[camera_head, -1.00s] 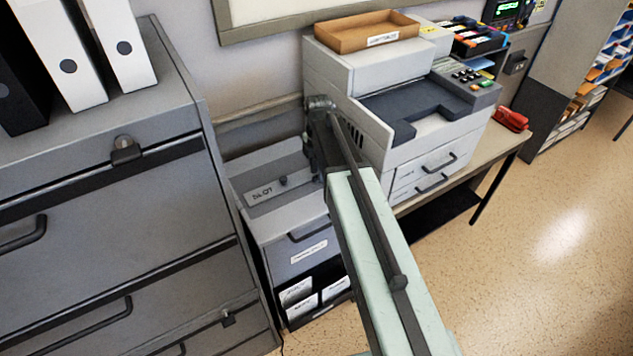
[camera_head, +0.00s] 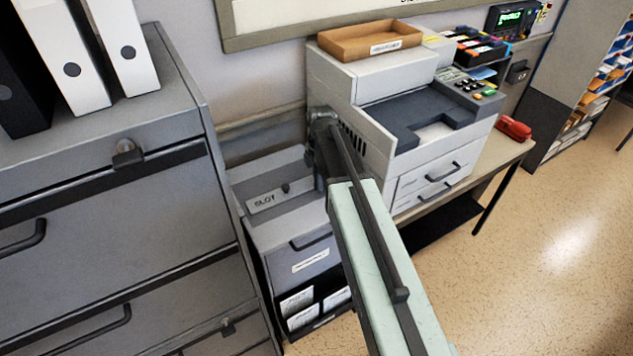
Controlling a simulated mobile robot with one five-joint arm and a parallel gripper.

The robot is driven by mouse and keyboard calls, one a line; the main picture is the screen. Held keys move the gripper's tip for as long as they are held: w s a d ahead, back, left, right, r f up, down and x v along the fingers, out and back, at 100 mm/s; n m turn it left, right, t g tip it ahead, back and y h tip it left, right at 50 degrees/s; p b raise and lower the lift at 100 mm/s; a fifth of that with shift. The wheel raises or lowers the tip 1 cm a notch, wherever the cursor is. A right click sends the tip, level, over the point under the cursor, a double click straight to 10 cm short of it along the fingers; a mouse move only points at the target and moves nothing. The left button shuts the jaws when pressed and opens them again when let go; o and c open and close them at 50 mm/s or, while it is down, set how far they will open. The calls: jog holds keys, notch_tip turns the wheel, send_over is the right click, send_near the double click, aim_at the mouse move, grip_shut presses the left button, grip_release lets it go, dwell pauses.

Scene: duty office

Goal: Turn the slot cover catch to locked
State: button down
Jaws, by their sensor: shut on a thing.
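The grey slot box (camera_head: 310,262) stands between the cabinet and the printer. On its sloped top is a pale plate marked SLOT (camera_head: 266,199), with a small dark knob (camera_head: 285,187) at its upper edge. My gripper (camera_head: 320,183) points down at the right side of this top, close against the printer's left side. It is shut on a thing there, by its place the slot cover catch. My arm hides the fingertips and the catch itself, so I cannot see which way the catch is turned.
A tall grey cabinet (camera_head: 110,215) with binders on top stands close on the left. The printer (camera_head: 420,140) with a brown tray (camera_head: 369,36) stands right of my gripper on a table (camera_head: 505,150). Open floor (camera_head: 540,260) lies at the right.

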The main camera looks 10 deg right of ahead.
jog(key=m, duration=0.4)
jog(key=shift+d, duration=0.3)
jog(key=m, duration=0.4)
jog(key=shift+s+m, duration=0.1)
jog(key=shift+m, duration=0.3)
jog(key=m, duration=0.4)
jog(key=shift+m, duration=2.1)
jog(key=c, duration=1.5)
grip_release()
jog(key=shift+a, duration=0.1)
